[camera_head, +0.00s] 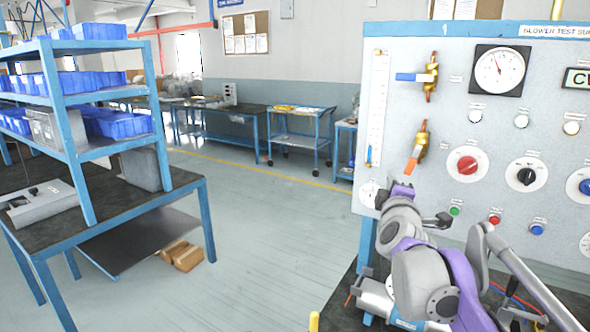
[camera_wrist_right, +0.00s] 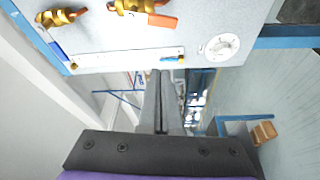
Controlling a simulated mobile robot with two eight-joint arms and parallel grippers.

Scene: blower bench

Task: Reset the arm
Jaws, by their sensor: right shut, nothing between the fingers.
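My right arm (camera_head: 425,275), grey and purple, reaches up from the bottom right in the head view. My right gripper (camera_head: 386,195) is at the arm's far end, in front of the lower left corner of the blower test panel (camera_head: 450,130). In the right wrist view my right gripper (camera_wrist_right: 161,74) is shut, its dark fingers together and empty. It points past the panel's edge towards the open room, and I see no contact with the panel. My left gripper is not in view.
The panel carries a blue-handled valve (camera_head: 417,77), an orange-handled valve (camera_head: 417,150), a gauge (camera_head: 500,70), knobs and buttons. A blue shelf rack (camera_head: 75,110) with blue bins stands at left. Cardboard boxes (camera_head: 182,256) lie under its table. The floor between is clear.

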